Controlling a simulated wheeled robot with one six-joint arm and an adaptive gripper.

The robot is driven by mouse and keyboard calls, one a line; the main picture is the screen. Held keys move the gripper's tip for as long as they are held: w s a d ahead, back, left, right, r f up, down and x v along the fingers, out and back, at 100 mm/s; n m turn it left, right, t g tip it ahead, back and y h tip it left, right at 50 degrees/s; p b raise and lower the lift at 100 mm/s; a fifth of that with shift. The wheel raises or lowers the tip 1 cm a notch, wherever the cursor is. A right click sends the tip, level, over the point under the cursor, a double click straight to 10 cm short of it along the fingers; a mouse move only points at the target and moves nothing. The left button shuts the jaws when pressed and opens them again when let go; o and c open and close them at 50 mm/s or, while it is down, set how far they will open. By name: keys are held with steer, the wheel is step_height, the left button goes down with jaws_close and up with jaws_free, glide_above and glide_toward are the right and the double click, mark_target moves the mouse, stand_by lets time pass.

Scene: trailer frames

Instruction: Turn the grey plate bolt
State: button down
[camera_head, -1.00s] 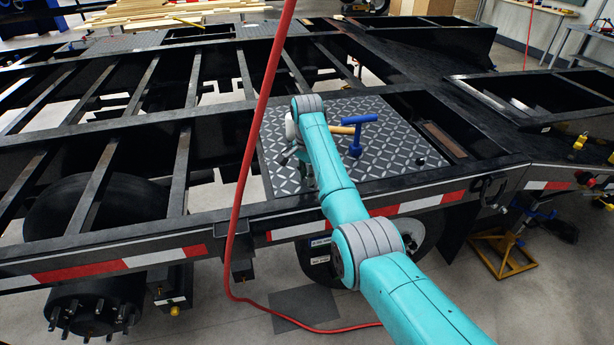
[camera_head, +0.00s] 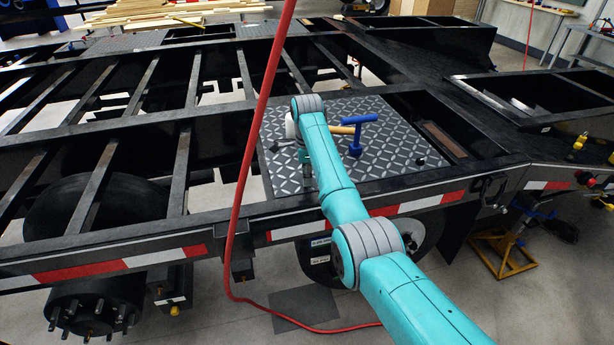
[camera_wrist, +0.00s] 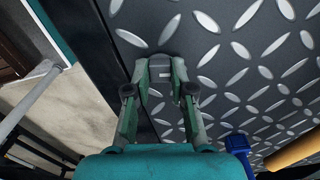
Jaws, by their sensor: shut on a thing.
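The grey plate (camera_head: 385,165) is a diamond-tread sheet on the black trailer frame, and its tread and near edge also show in the wrist view (camera_wrist: 235,55). My gripper (camera_wrist: 160,72) points down at the plate, near its edge. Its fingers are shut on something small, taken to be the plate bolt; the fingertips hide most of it. In the head view my gripper (camera_head: 306,168) is partly behind my teal arm, low over the near left part of the plate. A small dark knob (camera_head: 420,161) sits at the plate's right side.
A blue T-shaped tool (camera_head: 357,138) stands on the plate beside a wooden handle (camera_head: 341,130). A red hose (camera_head: 250,150) hangs in front, left of my arm. Open frame bays (camera_head: 160,85) lie to the left.

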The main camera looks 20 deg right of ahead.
stand_by(0.3)
steer(key=c, duration=1)
jaws_free()
steer(key=shift+r, duration=0.1)
step_height(320, 180, up, 7)
steer(key=shift+r, duration=0.15)
